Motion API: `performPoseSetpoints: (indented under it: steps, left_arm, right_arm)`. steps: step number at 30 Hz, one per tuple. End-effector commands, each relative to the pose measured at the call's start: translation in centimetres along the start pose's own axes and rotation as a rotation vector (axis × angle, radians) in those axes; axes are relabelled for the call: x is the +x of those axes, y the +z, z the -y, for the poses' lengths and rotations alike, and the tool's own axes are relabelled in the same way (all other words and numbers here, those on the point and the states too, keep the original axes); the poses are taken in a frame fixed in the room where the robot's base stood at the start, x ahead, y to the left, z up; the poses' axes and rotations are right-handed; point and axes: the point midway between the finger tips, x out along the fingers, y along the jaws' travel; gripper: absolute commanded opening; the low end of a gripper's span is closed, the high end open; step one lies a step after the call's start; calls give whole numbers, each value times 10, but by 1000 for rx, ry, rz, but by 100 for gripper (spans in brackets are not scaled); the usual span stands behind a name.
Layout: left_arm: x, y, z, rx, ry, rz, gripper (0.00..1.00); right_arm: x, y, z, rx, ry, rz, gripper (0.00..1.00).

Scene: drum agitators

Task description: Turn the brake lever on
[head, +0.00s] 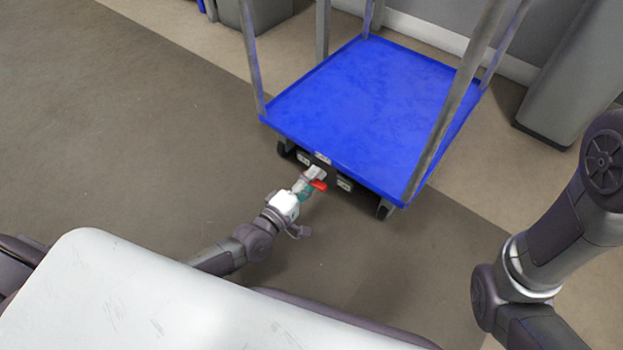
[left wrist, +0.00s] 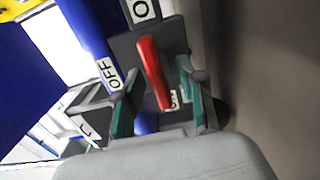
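The red brake lever (head: 318,184) sits on a dark plate under the near edge of the blue cart (head: 365,105). In the left wrist view the red lever (left wrist: 151,68) points down toward my gripper, its free end between the fingers. My left gripper (head: 309,181) is at the lever; in the left wrist view its teal-padded fingers (left wrist: 157,105) are open on either side of it, with gaps showing. An "OFF" label (left wrist: 108,73) is on the left of the plate. Another label (left wrist: 174,98) behind the lever tip is partly hidden. My right gripper is out of view.
The cart stands on dark wheels (head: 385,209) with grey posts (head: 455,100) at its corners. A grey bin (head: 575,80) stands at the right by the wall. The floor (head: 150,130) left of the cart is clear.

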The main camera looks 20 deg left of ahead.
Motion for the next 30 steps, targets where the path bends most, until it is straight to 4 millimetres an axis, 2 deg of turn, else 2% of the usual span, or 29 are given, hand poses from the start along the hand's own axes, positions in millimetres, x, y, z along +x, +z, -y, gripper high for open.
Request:
performPoseSetpoints:
  steps: [5, 12, 18, 22, 30]
  left_arm:
    - [-23, 0, 2, 1, -5, 1, 40]
    - [-75, 0, 2, 0, -5, 1, 40]
    - [-107, 0, 1, 1, -3, 1, 40]
    - [-117, 0, 1, 1, -2, 0, 40]
    - [-119, 0, 0, 0, -1, 0, 40]
  right_arm:
    - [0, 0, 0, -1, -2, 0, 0]
    - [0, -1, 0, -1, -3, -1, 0]
    - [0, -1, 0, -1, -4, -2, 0]
    - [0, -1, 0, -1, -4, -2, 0]
    - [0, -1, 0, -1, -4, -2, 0]
